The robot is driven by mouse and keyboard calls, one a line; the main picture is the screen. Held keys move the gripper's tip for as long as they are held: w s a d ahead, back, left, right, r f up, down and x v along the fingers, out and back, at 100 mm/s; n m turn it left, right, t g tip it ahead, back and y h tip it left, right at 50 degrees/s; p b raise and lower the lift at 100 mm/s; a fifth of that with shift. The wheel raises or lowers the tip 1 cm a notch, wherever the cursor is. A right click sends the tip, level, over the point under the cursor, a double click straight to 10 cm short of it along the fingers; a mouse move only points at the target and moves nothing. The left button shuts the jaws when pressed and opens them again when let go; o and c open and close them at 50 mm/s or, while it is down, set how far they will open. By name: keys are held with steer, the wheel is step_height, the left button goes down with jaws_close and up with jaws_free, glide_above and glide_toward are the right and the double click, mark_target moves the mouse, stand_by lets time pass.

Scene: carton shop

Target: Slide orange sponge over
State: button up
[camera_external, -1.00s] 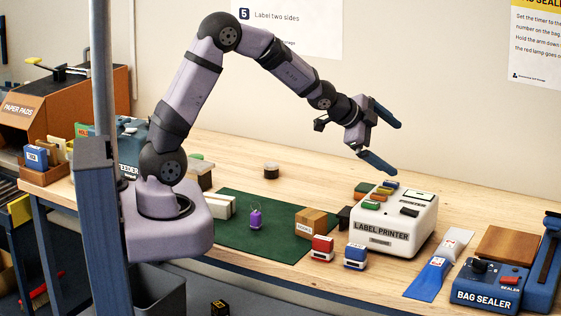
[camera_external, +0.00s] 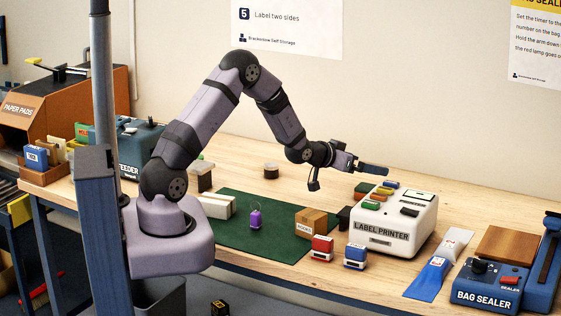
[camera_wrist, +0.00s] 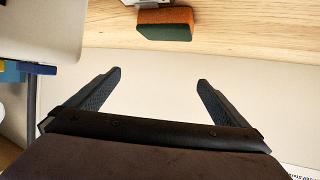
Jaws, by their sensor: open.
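The orange sponge (camera_wrist: 165,24) shows near the top of the wrist view, lying on the wooden table. It is a block with an orange layer and a dark green layer. My gripper (camera_external: 378,168) hangs above and behind the label printer, roughly level and pointing right. In the wrist view my gripper (camera_wrist: 160,77) has its two fingers wide apart, with nothing between them. The sponge is beyond the fingertips and apart from them.
The white label printer (camera_external: 418,222) stands close below my gripper, with coloured blocks on top. A cardboard box (camera_external: 311,222), red stamp (camera_external: 321,249) and blue stamp (camera_external: 355,257) stand in front. The wall (camera_external: 440,110) rises behind. The table's back strip (camera_external: 480,209) is mostly clear.

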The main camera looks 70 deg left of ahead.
mark_target(368, 189)
steer(key=shift+f, duration=0.15)
step_height(368, 189, down, 8)
steer(key=b, duration=0.4)
steer(key=shift+r+b, duration=0.2)
steer(key=shift+b, duration=0.2)
steer(key=x, duration=0.3)
steer(key=shift+w+r+b, duration=0.2)
steer(key=shift+b, duration=0.1)
steer(key=shift+w+a+f, duration=0.2)
steer(key=shift+w+a, duration=0.15)
steer(key=shift+w, duration=0.3)
steer(key=c, duration=1)
